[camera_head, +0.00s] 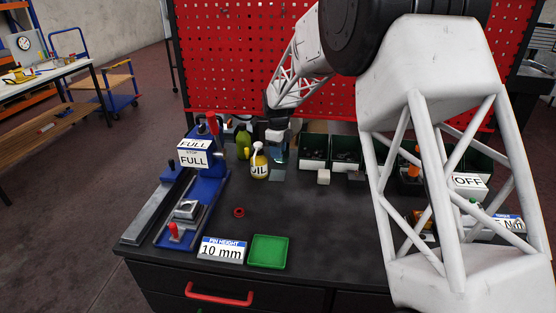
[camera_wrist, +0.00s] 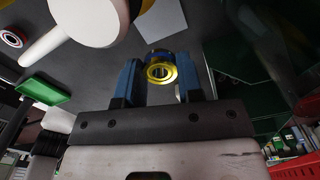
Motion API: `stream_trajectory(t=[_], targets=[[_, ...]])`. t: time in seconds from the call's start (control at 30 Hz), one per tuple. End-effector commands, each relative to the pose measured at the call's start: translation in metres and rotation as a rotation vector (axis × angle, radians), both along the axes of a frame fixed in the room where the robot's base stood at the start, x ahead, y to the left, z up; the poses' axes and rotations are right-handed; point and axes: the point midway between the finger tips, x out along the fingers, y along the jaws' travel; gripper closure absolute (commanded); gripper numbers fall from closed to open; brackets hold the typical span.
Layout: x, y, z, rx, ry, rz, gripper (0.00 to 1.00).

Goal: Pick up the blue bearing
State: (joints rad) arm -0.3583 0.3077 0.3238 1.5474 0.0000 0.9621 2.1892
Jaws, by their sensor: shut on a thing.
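In the wrist view, the blue bearing (camera_wrist: 160,68) sits between the two blue fingers of my gripper (camera_wrist: 158,72). It shows a blue outer band and a yellow-gold ring face with a dark bore. My gripper is shut on it. In the head view, my gripper (camera_head: 278,152) is at the back of the dark table, just right of the oil bottle and left of the green bins. The bearing cannot be made out there.
The yellow oil bottle (camera_head: 259,168) stands close on the left. Green bins (camera_head: 314,150) are on the right, below the red pegboard (camera_head: 240,60). A red ring (camera_head: 238,212), green tray (camera_head: 268,252) and blue press (camera_head: 208,185) are nearer the front.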

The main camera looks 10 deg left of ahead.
Motion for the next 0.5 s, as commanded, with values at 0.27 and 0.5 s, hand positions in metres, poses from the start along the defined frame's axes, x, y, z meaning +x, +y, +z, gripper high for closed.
stream_trajectory(t=[0.27, 0.5], targets=[[-0.0003, -0.0001, 0.0143, 0.000, 0.000, 0.000, 0.94], [-0.0003, -0.0001, 0.0142, 0.000, 0.000, 0.000, 0.94]])
